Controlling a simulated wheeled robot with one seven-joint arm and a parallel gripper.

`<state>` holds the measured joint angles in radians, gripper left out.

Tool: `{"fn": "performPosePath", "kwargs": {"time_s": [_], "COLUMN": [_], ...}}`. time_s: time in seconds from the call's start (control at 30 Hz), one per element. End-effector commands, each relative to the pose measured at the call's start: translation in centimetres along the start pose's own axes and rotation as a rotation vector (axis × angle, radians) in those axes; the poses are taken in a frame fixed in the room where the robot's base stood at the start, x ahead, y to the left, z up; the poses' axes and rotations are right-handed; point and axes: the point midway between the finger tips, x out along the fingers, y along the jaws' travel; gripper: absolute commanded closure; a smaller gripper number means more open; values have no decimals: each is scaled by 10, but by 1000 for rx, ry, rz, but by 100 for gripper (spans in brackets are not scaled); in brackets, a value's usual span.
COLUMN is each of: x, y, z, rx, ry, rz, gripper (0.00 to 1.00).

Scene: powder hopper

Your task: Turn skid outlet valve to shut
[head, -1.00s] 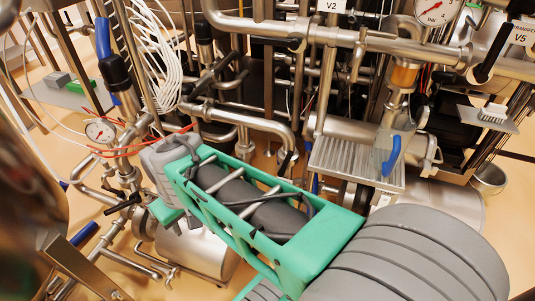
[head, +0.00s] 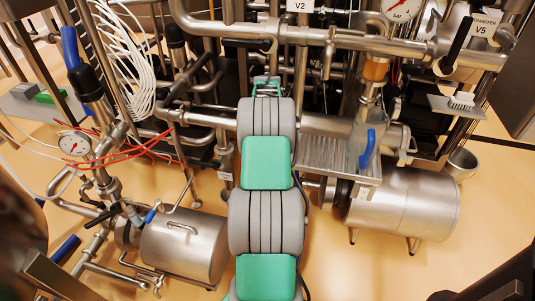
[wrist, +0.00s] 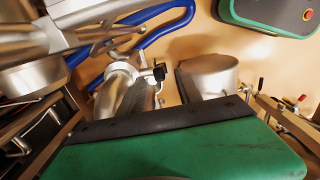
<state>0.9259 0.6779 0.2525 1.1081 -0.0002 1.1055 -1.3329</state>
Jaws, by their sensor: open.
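My gripper (wrist: 163,82) is open in the wrist view, its two dark fingers standing apart beyond the green hand. A steel pipe elbow (wrist: 117,80) with a small black knob (wrist: 159,72) shows by the left finger. I cannot tell if they touch. No readable label marks the skid outlet valve, so I cannot tell which valve it is. In the head view, a blue valve handle (head: 367,148) hangs at the right, and a small blue-tipped valve (head: 150,215) is low at the left. My fingers are not clearly visible there, with my arm filling the middle.
A steel tank (head: 185,248) lies at lower left and a larger one (head: 400,203) at right. A ribbed steel tray (head: 335,157) sticks out beside my arm. Pipes and a pressure gauge (head: 75,143) crowd the left. A blue bent tube (wrist: 150,33) crosses the wrist view.

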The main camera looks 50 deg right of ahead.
Motion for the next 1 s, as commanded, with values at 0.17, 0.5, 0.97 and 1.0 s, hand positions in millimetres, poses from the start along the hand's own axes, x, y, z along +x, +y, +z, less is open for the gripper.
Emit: {"fn": "performPosePath", "kwargs": {"time_s": [0.17, 0.5, 0.97, 1.0], "x": [25, 28, 28, 28], "y": [0, 0, 0, 0], "z": [0, -1, -1, -1], "rx": [1, 1, 0, 0], "ry": [0, 1, 1, 1], "rz": [2, 2, 3, 3], "gripper": [59, 63, 100, 100]}}
